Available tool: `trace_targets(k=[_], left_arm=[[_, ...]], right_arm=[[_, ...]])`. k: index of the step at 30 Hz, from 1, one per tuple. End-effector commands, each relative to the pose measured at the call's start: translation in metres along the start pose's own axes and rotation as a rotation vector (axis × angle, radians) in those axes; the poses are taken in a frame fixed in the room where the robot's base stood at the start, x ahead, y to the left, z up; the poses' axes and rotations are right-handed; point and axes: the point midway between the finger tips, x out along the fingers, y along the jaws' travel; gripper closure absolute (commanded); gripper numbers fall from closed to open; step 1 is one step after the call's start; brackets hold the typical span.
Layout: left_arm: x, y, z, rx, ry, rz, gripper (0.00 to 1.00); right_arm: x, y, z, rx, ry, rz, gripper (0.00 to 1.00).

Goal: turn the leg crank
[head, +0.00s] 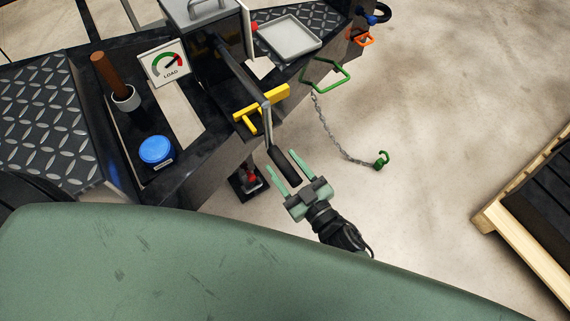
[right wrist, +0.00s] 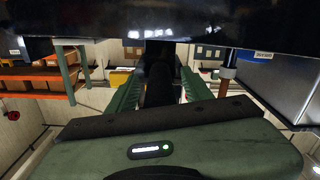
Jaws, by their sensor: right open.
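The leg crank has a grey arm (head: 245,72) that runs along the trailer frame and bends down to a black handle (head: 285,167). My right gripper (head: 283,164) is open, with one green finger on each side of the handle's lower part. In the right wrist view the dark handle (right wrist: 158,75) stands between the open fingers (right wrist: 155,90). Whether either finger touches it I cannot tell. The dark leg foot (head: 247,182) with a red part shows below the frame. My left gripper is not in view.
A yellow bracket (head: 262,104) sits on the frame close to the crank. A load gauge (head: 165,63), a blue cap (head: 156,150) and a brown-handled lever (head: 108,72) are to the left. A chain with a green hook (head: 381,159) hangs to the right. A pallet (head: 500,222) stands far right; floor between is clear.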

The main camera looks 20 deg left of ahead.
Motion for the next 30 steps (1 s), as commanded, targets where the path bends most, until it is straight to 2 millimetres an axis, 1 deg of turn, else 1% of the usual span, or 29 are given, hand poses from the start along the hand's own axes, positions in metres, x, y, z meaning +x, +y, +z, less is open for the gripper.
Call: trace_targets(k=[1, 2, 3, 6, 14, 30], left_arm=[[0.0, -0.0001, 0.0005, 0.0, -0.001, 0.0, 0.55], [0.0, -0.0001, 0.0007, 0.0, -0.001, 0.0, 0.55], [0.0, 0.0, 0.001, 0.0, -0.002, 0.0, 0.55], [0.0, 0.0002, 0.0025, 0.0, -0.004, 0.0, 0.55], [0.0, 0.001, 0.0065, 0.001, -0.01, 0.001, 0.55], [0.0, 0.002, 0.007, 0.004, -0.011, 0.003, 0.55]], right_arm=[[-0.0002, 0.0, 0.0001, 0.0, 0.0, 0.0, 0.55], [-0.0003, 0.0, 0.0002, 0.0, 0.0, 0.0, 0.64], [-0.0003, 0.0, 0.0002, 0.0, 0.0, 0.0, 0.75], [-0.0004, 0.0, 0.0003, 0.0, 0.0, 0.0, 1.0], [-0.0006, -0.0001, 0.0003, 0.0, -0.001, 0.0, 1.0], [-0.0008, -0.0001, 0.0006, 0.0, -0.001, 0.0, 1.0]])
